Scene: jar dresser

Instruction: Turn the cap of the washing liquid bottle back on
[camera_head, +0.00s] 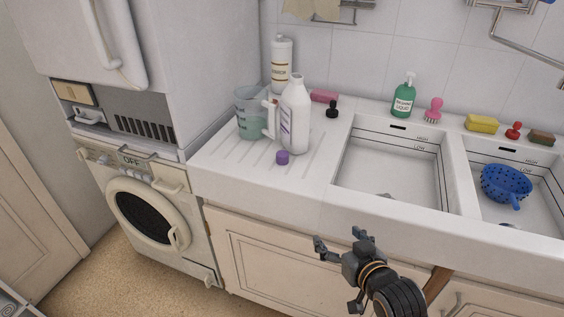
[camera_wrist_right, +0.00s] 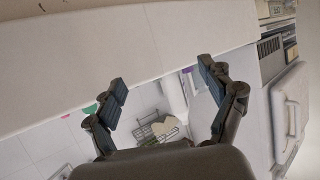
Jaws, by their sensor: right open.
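The washing liquid bottle (camera_head: 295,118) is white with a side handle and stands upright on the ribbed drainboard, left of the sink. Its neck is bare. The purple cap (camera_head: 282,157) lies on the drainboard just in front of the bottle, apart from it. A small purple spot (camera_wrist_right: 187,71) in the right wrist view looks like the cap. My right gripper (camera_head: 338,240) is open and empty, in front of the counter and below its edge; its two spread fingers (camera_wrist_right: 162,76) show in the wrist view. My left gripper is not in view.
A translucent measuring jug (camera_head: 250,112) stands close left of the bottle, a taller white bottle (camera_head: 281,64) behind. A pink block (camera_head: 324,96) and dark stopper (camera_head: 332,107) are to the right. The counter's front edge (camera_head: 265,193) lies between my gripper and the cap.

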